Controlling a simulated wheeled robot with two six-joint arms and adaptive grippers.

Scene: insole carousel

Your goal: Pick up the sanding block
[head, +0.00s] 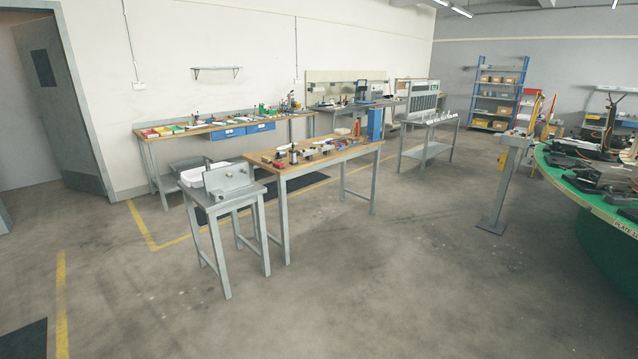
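I cannot pick out the sanding block for certain. Several small items, some dark, red and pale, lie on the wooden-topped table (350,153) in the middle of the room, too small to tell apart. More small items and coloured trays lie on the long workbench (190,132) along the wall. Neither of my grippers is in view.
A blue shelf rack (498,90) is at the back. The foreground floor is clear.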

